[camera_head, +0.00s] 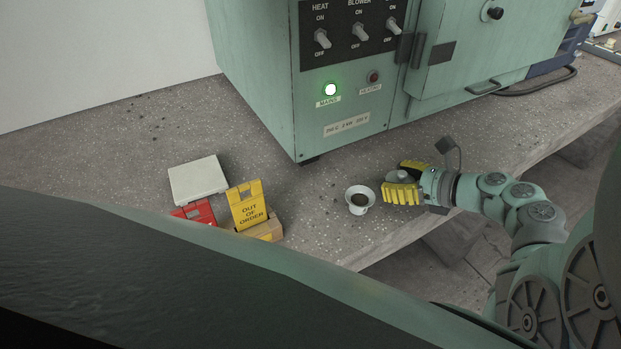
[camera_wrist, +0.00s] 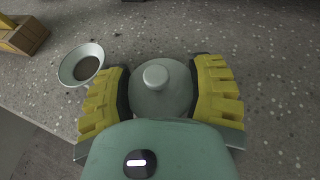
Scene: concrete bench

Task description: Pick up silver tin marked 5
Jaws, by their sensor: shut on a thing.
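A round grey metal tin with a small knob on top (camera_wrist: 163,100) sits between the yellow fingers of my gripper (camera_wrist: 160,95) in the wrist view. The fingers press on it from both sides. In the head view the tin (camera_head: 401,177) shows partly between the yellow fingers of my gripper (camera_head: 403,184), over the bench to the right of a small white cup. No number 5 can be read on it in either view. Whether its base touches the bench cannot be told.
The small white cup (camera_head: 360,199) with dark contents stands close left of my gripper. A yellow "out of order" sign (camera_head: 247,204), a red box (camera_head: 196,213) and a pale flat box (camera_head: 198,180) lie farther left. The green oven cabinet (camera_head: 345,75) rises behind. The bench's front edge is near.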

